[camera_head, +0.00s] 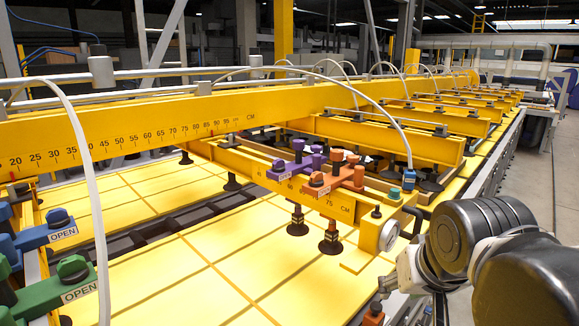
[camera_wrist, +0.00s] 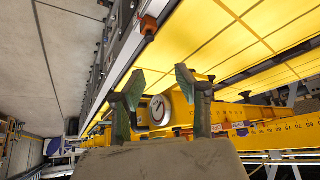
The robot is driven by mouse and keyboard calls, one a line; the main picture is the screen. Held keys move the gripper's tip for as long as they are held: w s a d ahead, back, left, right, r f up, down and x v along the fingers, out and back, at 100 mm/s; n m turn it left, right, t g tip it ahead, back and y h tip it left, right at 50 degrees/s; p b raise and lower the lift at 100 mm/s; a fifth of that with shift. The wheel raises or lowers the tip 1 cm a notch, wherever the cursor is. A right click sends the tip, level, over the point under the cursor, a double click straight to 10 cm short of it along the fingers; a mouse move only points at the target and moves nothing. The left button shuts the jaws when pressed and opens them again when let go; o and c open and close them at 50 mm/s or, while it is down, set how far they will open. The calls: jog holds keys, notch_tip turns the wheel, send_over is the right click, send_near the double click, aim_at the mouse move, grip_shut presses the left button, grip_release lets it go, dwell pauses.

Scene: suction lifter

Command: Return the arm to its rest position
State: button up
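My gripper (camera_wrist: 158,80) is open and empty in the wrist view, with its two fingers well apart. Beyond the fingers shows the yellow end of the suction lifter with a round white gauge (camera_wrist: 157,110). In the head view my dark arm comes in at the lower right, and the gripper end is small and partly hidden beside the lifter. The yellow suction lifter (camera_head: 240,112) spans the view, with an orange valve handle (camera_head: 343,175) and a purple one (camera_head: 298,160) on its near crossbeam. No contact between my gripper and the lifter can be made out.
Yellow panels (camera_head: 225,265) lie under the lifter. Blue (camera_head: 48,233) and green (camera_head: 55,290) handles labelled OPEN stand at the left. White hoses (camera_head: 85,150) arch over the beam. A grey floor (camera_head: 548,190) lies open on the right.

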jog(key=s+f+b, duration=0.2)
jog(key=f+b, duration=0.3)
jog(key=f, duration=0.3)
jog(key=s+d+f+b, duration=0.1)
jog(key=s+f+b, duration=0.1)
jog(key=f+b, duration=0.4)
notch_tip(320, 180, down, 3)
jog(key=shift+s+f+n+t, duration=0.15)
jog(key=shift+s+n+t, duration=0.15)
jog(key=shift+s+n, duration=0.1)
